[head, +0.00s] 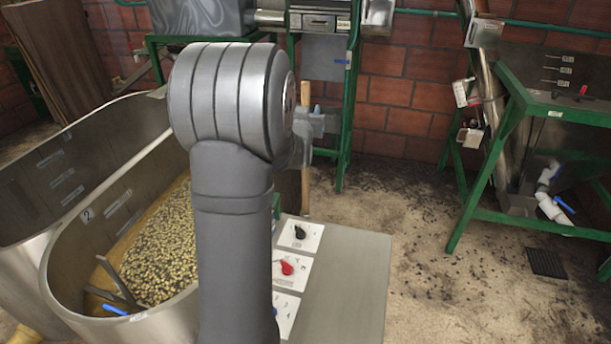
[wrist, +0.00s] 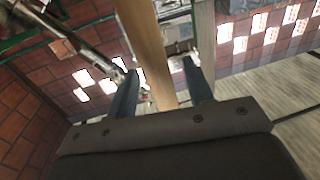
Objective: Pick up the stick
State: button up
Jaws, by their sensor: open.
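The stick (wrist: 147,45) is a pale wooden bar. In the wrist view it runs from the top edge down between the two dark fingers of my gripper (wrist: 160,68). The fingers stand apart, with a gap beside the stick on the right; I cannot tell whether either touches it. In the head view a narrow upright part of the stick (head: 305,190) shows just right of my arm. My arm hides much of the gripper and part of the stick there.
A steel tank (head: 70,285) with beans (head: 165,245) stands at the left. A grey panel (head: 345,285) with a black knob (head: 300,232) and a red knob (head: 287,268) lies in front. A green frame (head: 490,170) stands at the right. Open floor (head: 430,270) lies between.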

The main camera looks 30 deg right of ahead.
jog(key=shift+w+d, duration=0.1)
grip_shut()
jog(key=shift+r, duration=0.2)
notch_tip(320, 180, up, 23)
jog(key=shift+f, duration=0.15)
dwell(0.8)
